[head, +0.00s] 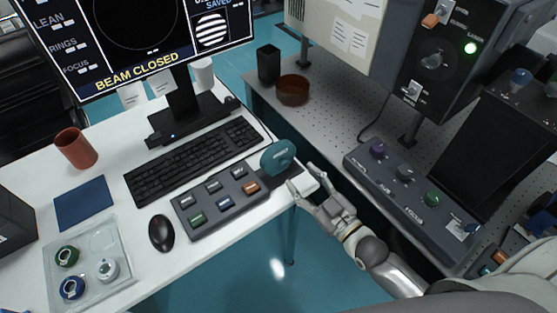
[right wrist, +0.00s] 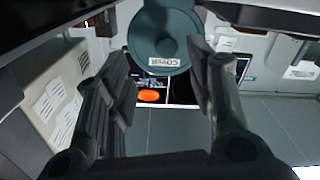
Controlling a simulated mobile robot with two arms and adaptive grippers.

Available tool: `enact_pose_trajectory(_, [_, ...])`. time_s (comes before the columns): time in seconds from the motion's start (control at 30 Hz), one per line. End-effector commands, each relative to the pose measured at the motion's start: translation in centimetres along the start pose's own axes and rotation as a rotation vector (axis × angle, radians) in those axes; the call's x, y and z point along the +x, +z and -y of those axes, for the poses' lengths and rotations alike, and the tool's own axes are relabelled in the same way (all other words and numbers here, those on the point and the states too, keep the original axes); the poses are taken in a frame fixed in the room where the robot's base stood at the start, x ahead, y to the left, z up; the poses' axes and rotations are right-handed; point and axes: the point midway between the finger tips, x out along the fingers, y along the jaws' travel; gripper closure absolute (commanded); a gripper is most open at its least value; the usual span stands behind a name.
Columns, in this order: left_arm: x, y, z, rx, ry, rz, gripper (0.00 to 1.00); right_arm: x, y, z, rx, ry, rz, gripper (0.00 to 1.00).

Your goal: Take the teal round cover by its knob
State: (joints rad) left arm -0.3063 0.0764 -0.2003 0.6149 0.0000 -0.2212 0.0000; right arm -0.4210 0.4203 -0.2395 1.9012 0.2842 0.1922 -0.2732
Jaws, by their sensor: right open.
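The teal round cover (head: 277,155) stands upright at the right corner of the white desk, by a dark base. In the right wrist view the cover (right wrist: 150,25) shows at top centre, with a round knob (right wrist: 167,47) at its middle and a label reading COVER. My right gripper (head: 305,180) is open, just right of the cover in the head view. In the right wrist view its fingers (right wrist: 157,60) are spread to either side of the knob, with nothing visibly held. I cannot tell the depth gap between fingers and knob. My left gripper is not in view.
A grey button box (head: 215,200), a black keyboard (head: 190,160) and a mouse (head: 161,233) lie left of the cover. A control box (head: 410,200) stands on the perforated table (head: 335,115) at right. Open floor (head: 300,260) lies between the tables.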

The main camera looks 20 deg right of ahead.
Motion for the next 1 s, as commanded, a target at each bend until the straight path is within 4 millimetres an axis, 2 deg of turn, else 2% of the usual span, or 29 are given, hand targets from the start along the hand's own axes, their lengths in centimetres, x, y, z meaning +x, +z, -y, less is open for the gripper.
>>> enact_pose_trajectory(0.27, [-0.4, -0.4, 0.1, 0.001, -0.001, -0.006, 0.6, 2.1, -0.2, 0.2, 0.001, 0.001, -0.001, 0.51])
enact_pose_trajectory(0.53, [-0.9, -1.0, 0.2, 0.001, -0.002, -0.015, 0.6, 5.7, -0.3, 0.8, -0.001, 0.0, 0.0, 0.51])
enact_pose_trajectory(0.87, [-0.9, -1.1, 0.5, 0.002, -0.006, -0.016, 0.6, 6.3, -0.2, 0.8, -0.001, -0.001, 0.003, 0.51])
enact_pose_trajectory(1.0, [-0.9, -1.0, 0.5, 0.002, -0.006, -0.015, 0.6, 6.2, -0.2, 0.8, 0.0, -0.001, 0.002, 0.69])
